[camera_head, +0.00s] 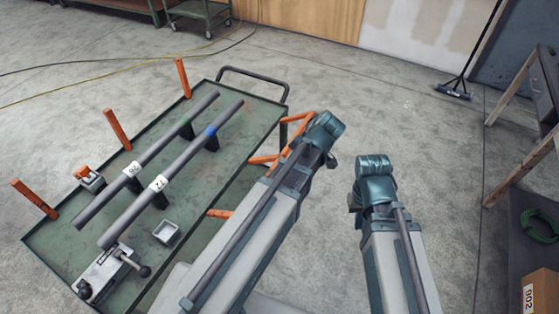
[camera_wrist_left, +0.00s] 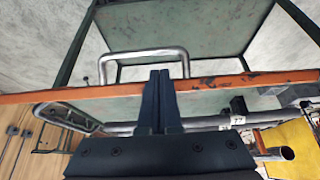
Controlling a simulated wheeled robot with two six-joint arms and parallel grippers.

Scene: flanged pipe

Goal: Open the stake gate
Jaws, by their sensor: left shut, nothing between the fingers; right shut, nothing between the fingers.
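The stake gate shows as orange bars (camera_head: 264,159) along the cart's right side, partly hidden behind my left arm. In the left wrist view an orange rail (camera_wrist_left: 60,95) crosses the whole picture, with a grey U-shaped handle (camera_wrist_left: 140,53) at it. My left gripper (camera_wrist_left: 160,72) is shut and empty; its fingertips overlap the rail beside the handle's right leg. I cannot tell whether they touch. In the head view my left gripper is hidden behind its arm. My right gripper (camera_head: 354,199) is mostly hidden behind its raised arm, right of the cart, shut and empty.
The green cart (camera_head: 235,130) carries two grey pipes (camera_head: 165,140), a small grey tray (camera_head: 166,231), a clamp (camera_head: 105,270) and upright orange stakes (camera_head: 117,128). A cardboard box (camera_head: 540,290) and wooden trestle (camera_head: 520,170) stand at right. Floor behind the arms is clear.

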